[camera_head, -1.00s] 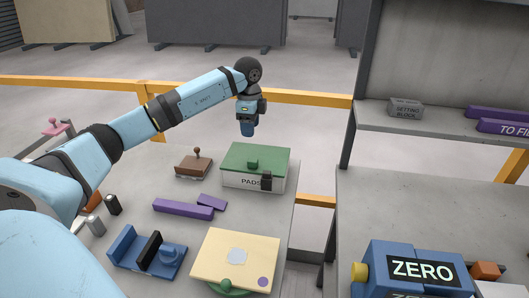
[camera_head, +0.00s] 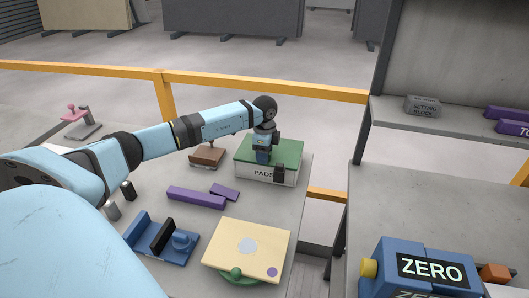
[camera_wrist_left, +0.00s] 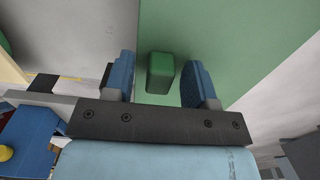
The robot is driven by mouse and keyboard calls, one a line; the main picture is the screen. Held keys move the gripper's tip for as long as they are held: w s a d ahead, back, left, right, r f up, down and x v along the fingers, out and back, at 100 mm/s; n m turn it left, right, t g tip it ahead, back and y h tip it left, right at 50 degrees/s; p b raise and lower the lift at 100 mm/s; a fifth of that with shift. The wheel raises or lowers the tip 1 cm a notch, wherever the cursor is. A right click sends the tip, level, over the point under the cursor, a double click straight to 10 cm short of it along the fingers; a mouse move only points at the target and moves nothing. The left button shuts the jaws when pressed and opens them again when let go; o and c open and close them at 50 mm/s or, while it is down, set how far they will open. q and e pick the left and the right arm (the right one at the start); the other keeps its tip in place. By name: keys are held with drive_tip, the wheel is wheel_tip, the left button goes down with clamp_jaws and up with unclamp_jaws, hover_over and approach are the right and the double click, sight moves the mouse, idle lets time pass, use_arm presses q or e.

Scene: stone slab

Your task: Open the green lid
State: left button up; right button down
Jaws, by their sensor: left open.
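The green lid (camera_head: 289,152) is shut on a white box labelled PADS (camera_head: 262,175) at the far right of the bench. It fills much of the left wrist view (camera_wrist_left: 240,40). A green knob (camera_wrist_left: 160,72) stands up from the lid. My left gripper (camera_head: 263,161) is over the lid, pointing down. In the left wrist view its two blue fingers (camera_wrist_left: 160,80) are open, one on each side of the knob, with gaps to both. The head view hides the knob behind the gripper. My right gripper is not in view.
A brown handled block (camera_head: 206,156) stands left of the box. Purple bars (camera_head: 196,198), a blue fixture (camera_head: 160,240) and a cream board (camera_head: 247,252) lie nearer. A blue ZERO device (camera_head: 425,265) stands right, across a gap.

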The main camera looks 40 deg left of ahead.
use_arm(q)
clamp_jaws()
drive_tip(key=shift+r, duration=0.1)
